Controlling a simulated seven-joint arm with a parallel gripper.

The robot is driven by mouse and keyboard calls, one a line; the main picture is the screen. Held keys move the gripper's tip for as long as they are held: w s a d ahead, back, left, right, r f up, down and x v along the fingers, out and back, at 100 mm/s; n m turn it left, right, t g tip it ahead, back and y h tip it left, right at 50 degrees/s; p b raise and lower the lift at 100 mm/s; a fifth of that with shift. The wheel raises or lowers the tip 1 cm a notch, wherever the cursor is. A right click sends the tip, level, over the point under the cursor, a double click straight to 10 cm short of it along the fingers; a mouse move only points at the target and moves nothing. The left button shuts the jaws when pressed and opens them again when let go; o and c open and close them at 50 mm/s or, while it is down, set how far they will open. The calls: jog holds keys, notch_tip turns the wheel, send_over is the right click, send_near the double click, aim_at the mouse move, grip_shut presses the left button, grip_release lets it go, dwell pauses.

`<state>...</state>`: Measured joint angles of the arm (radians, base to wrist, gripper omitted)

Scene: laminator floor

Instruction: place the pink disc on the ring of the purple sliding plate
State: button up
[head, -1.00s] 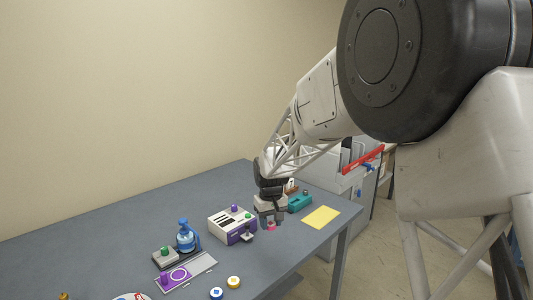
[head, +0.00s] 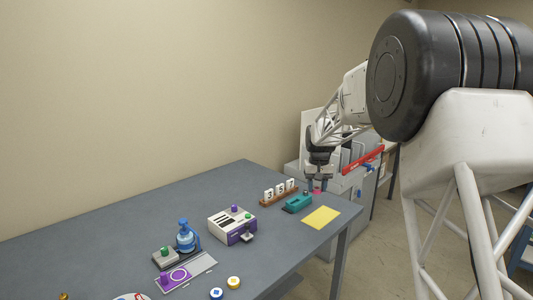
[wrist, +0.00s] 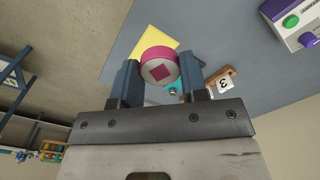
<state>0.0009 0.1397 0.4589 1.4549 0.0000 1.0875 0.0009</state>
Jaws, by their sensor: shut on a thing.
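My gripper (head: 317,189) is shut on the pink disc (wrist: 158,66), which shows a pale face with a darker pink diamond in the wrist view. The disc sits between the two blue-grey fingers. In the head view my gripper is raised at the right end of the table, behind the yellow sheet. The purple sliding plate (head: 164,284) lies at the table's front left with a pale ring outline (head: 178,275) on it. The ring looks empty, and my gripper is far to its right.
A white and purple device (head: 222,224), a teal block (head: 297,203), a number stand (head: 268,203) and a yellow sheet (head: 321,217) lie between. The table's back left is clear.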

dwell(0.4)
jog(key=s+a+f+m, duration=0.1)
jog(key=s+a+f, duration=0.3)
jog(key=s+a, duration=0.45)
jog(key=s+a+f+m, duration=0.1)
jog(key=s+a+f, duration=0.3)
jog(key=a, duration=0.8)
jog(key=s+a+f+m, duration=0.1)
jog(key=s+a+f, duration=0.2)
jog(key=s+a, duration=0.6)
jog(key=shift+m, duration=0.7)
jog(key=s+a+f, duration=0.1)
jog(key=s+a, duration=0.2)
jog(key=s+a+f, duration=0.2)
jog(key=s+a, duration=0.1)
jog(key=s, duration=0.1)
jog(key=s+a+f, duration=0.2)
jog(key=s, duration=0.2)
jog(key=shift+a, duration=0.4)
jog(key=shift+a, duration=0.1)
send_over(179, 275)
jog(key=shift+f, duration=0.7)
jog(key=shift+f, duration=0.1)
jog(key=shift+f, duration=1.65)
jog(key=shift+s+f, duration=0.1)
jog(key=shift+f, duration=0.35)
